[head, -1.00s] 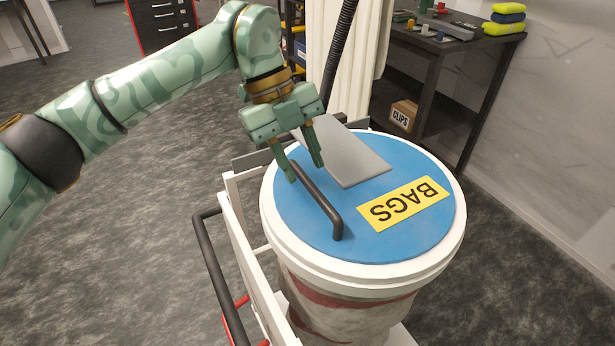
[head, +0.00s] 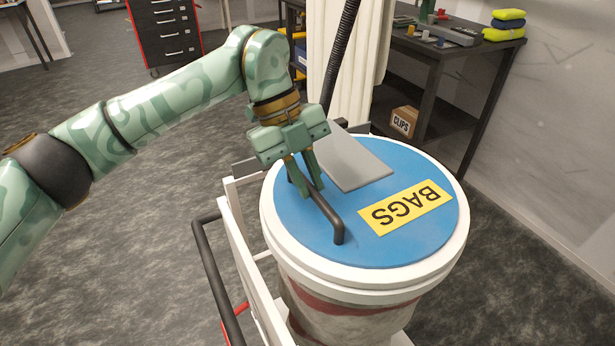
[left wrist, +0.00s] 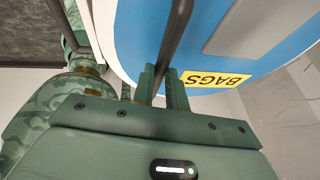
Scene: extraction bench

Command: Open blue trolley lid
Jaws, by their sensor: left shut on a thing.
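The blue lid (head: 320,235) lies flat and closed on the round white trolley bin (head: 340,278). It carries a yellow BAGS label (head: 405,207), a grey plate (head: 358,170) and a black bar handle (head: 331,215) near its left edge. My left gripper (head: 308,190) is shut on the handle, with its fingers on either side of the bar. In the left wrist view the handle (left wrist: 176,40) runs between the fingers (left wrist: 163,88), and the lid (left wrist: 200,75) and label (left wrist: 218,79) show beyond. My right gripper is not in view.
A white trolley frame (head: 243,250) with a black push bar (head: 213,275) stands left of the bin. Behind are a dark workbench (head: 470,55), a CLIPS box (head: 403,121), a pale curtain (head: 330,50) and a black drawer cabinet (head: 165,35). Grey floor at left is clear.

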